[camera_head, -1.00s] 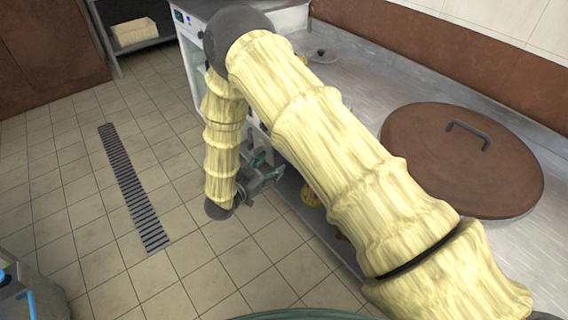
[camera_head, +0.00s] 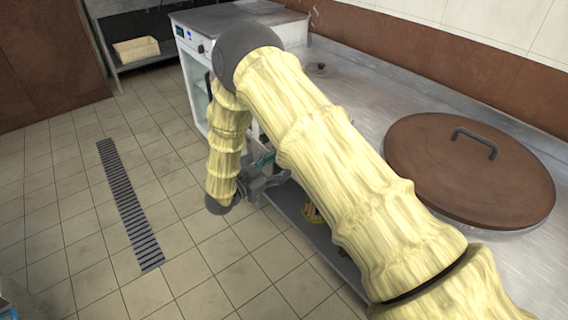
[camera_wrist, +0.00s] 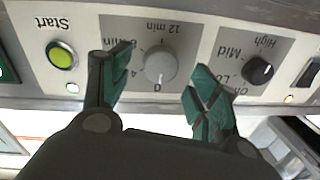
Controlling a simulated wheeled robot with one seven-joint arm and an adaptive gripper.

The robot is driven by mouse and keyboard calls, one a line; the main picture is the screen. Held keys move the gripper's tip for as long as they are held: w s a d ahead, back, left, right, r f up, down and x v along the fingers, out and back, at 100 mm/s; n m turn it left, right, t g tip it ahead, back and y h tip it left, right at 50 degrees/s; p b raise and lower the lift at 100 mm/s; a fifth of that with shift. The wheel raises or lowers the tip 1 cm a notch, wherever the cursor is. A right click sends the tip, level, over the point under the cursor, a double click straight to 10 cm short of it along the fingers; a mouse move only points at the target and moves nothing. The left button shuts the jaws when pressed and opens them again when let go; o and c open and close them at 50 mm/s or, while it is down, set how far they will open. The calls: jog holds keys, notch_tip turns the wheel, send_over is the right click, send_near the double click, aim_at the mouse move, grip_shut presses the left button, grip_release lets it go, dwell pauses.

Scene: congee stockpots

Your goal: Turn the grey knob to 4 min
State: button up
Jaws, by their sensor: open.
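The grey knob (camera_wrist: 160,66) is on a control panel in the wrist view, which shows its labels upside down. Its dial has 12 min, 8 min, 4 and 0 marks. Its pointer is small and seems to face the 0 mark. My gripper (camera_wrist: 159,84) is open, with one green-padded finger to each side of the knob in the picture; I see no contact. In the head view my gripper (camera_head: 262,180) is partly hidden by my arm, beside the counter front, and the knob is hidden.
A black knob (camera_wrist: 259,70) with High and Mid marks is right of the grey knob. A lit Start button (camera_wrist: 62,57) is left of it. A large brown lid (camera_head: 468,172) lies on the steel counter (camera_head: 375,85).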

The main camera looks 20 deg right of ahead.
jog(key=shift+x, duration=1.35)
jog(key=c, duration=1)
